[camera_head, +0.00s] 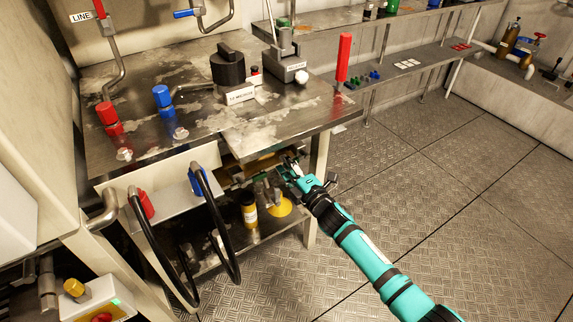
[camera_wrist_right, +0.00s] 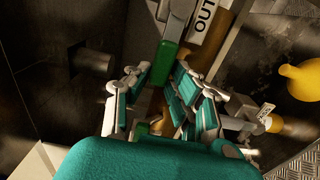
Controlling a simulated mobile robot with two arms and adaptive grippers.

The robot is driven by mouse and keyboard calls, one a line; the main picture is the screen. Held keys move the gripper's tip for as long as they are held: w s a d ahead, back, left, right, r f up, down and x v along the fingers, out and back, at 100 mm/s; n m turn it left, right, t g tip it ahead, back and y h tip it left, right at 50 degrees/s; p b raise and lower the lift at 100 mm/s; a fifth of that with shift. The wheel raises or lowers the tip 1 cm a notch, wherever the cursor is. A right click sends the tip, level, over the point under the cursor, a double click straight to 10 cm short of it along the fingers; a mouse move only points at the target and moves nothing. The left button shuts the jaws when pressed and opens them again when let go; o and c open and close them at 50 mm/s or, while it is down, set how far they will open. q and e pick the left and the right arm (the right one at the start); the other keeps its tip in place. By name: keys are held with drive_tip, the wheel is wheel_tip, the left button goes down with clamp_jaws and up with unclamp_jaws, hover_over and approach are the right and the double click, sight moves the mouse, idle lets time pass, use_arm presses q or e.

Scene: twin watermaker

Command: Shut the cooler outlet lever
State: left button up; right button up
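In the right wrist view a green-gripped lever (camera_wrist_right: 165,64) hangs from a grey metal fitting (camera_wrist_right: 174,22), beside a white label (camera_wrist_right: 203,22) reading "OUT". My right gripper (camera_wrist_right: 162,76) has its teal fingers apart, one on each side of the green grip's lower end. I cannot tell whether either finger touches it. In the head view the right gripper (camera_head: 288,166) reaches under the front right part of the metal bench, and its fingers partly hide what is there. My left gripper is not in view.
The metal bench top (camera_head: 215,125) overhangs the right gripper. Black hoses (camera_head: 222,235) loop at the left. The floor (camera_head: 440,200) at right is clear.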

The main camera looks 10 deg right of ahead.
drive_tip(key=o, duration=0.3)
drive_tip(key=shift+r, duration=0.15)
drive_tip(key=v, duration=1.2)
